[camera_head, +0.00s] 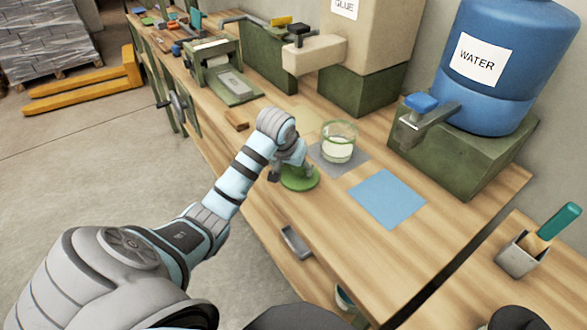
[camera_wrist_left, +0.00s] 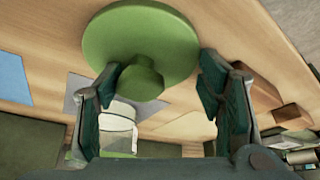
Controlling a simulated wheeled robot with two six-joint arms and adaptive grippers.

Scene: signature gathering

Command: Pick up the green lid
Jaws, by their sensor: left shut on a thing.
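The green lid (camera_head: 301,181) is a round disc with a knob, at the front edge of the wooden workbench. My left gripper (camera_head: 288,174) is at the lid, shut on its knob. In the left wrist view, the lid (camera_wrist_left: 140,42) fills the upper middle, and the knob lies between the two dark fingers of my left gripper (camera_wrist_left: 158,78). I cannot tell whether the lid touches the bench or hangs just above it. My right gripper is not in view.
An open glass jar (camera_head: 338,150) with pale contents stands on a grey mat (camera_head: 352,166) behind the lid. A blue mat (camera_head: 388,198) lies to the right. A water barrel (camera_head: 500,75) and a glue container (camera_head: 368,40) stand at the back. A wooden block (camera_head: 236,120) lies to the left.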

